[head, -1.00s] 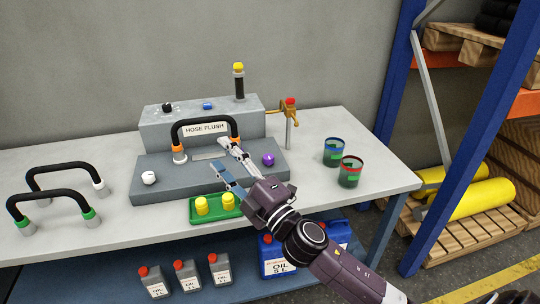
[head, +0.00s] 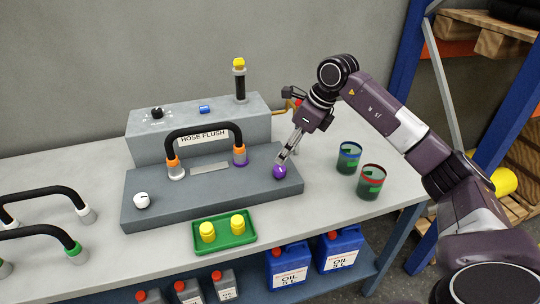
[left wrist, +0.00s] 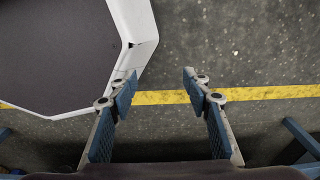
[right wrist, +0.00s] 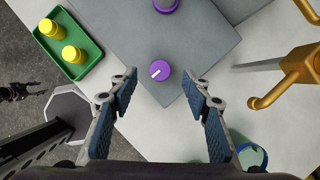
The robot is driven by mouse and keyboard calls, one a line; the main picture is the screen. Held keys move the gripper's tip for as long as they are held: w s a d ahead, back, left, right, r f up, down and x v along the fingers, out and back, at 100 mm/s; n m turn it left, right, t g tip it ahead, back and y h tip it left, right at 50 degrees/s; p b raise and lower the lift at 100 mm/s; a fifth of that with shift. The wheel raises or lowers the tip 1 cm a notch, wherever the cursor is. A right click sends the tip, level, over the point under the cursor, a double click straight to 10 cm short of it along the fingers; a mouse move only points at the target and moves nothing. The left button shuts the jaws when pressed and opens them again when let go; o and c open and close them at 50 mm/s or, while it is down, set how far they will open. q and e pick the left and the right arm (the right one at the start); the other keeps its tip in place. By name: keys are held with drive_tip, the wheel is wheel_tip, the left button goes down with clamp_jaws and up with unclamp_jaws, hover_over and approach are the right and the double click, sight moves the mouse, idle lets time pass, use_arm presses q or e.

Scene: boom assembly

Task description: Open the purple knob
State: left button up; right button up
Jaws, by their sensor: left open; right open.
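The purple knob (head: 279,172) sits on the right end of the low grey block. In the right wrist view the purple knob (right wrist: 160,72) has a white pointer line and lies ahead of the fingers, centred between them. My right gripper (head: 284,158) is above the knob and points down at it. In the right wrist view my right gripper (right wrist: 167,80) is open, and its fingers hold nothing. My left gripper (left wrist: 160,80) is open and empty over the floor, and it is out of the head view.
The hose flush unit (head: 145,190) carries a black hose (head: 203,130) and a white knob (head: 141,200). Nearby are a green tray (head: 224,242) with yellow caps, a brass tap (right wrist: 285,80) and two cups (head: 370,181). A blue rack post (head: 505,120) stands right.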

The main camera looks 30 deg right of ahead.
sight(280, 168)
drive_tip(key=f, duration=0.2)
drive_tip(key=f+p, duration=0.1)
drive_tip(key=f, duration=0.1)
drive_tip(key=shift+w+a, duration=0.1)
drive_tip(key=shift+a, duration=0.15)
drive_tip(key=shift+x, duration=1.15)
drive_tip(key=shift+w+f, duration=0.2)
drive_tip(key=shift+w, duration=0.05)
drive_tip(key=c, duration=1.1)
use_arm(q)
drive_tip(key=s, duration=0.1)
drive_tip(key=s+r, duration=0.1)
drive_tip(key=shift+s+r, duration=0.2)
drive_tip(key=shift+s, duration=0.1)
use_arm(e)
drive_tip(key=shift+c, duration=0.2)
